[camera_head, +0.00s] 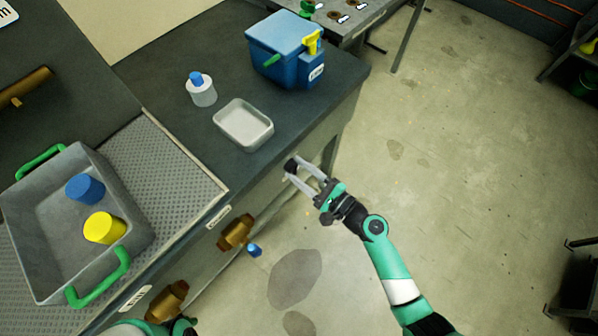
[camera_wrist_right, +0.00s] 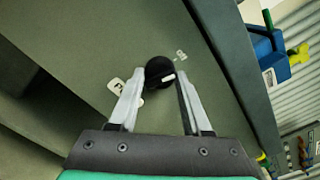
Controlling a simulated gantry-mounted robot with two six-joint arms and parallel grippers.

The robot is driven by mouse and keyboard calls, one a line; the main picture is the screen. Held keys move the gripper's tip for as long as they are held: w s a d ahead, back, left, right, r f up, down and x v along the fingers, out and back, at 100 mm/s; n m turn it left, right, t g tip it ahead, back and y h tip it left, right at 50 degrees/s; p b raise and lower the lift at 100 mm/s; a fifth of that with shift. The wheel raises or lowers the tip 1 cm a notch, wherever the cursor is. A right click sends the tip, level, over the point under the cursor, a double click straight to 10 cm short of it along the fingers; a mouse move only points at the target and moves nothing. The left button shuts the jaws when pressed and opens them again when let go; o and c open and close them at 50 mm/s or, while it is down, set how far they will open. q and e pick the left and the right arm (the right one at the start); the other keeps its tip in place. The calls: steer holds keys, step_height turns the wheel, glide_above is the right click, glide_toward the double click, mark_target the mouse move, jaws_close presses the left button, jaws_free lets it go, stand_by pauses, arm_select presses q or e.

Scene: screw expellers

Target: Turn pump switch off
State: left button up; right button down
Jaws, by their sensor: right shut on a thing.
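The pump switch appears to be a round black knob (camera_wrist_right: 159,73) with a white mark, on the grey front panel of the counter. In the head view the knob (camera_head: 291,165) is a small dark spot below the grey tray. My right gripper (camera_head: 294,172) reaches it from the lower right. In the right wrist view my right gripper (camera_wrist_right: 158,88) has one finger on each side of the knob and is shut on it. Small white labels (camera_wrist_right: 181,55) sit by the knob; their text is too small to read surely. My left gripper's jaws are not visible.
A grey tray (camera_head: 243,125), a white bottle with blue cap (camera_head: 201,91) and a blue box (camera_head: 286,50) stand on the counter. A grey bin (camera_head: 40,265) with green handles holds blue and yellow cylinders. Bronze outlets (camera_head: 236,232) stick out of the front.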

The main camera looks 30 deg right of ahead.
steer(key=shift+n+b, duration=0.5)
steer(key=shift+n, duration=0.7)
steer(key=shift+c, duration=1.8)
jaws_free()
steer(key=p+v, duration=0.2)
steer(key=v, duration=0.9)
steer(key=shift+s, duration=0.35)
steer(key=shift+d, duration=0.1)
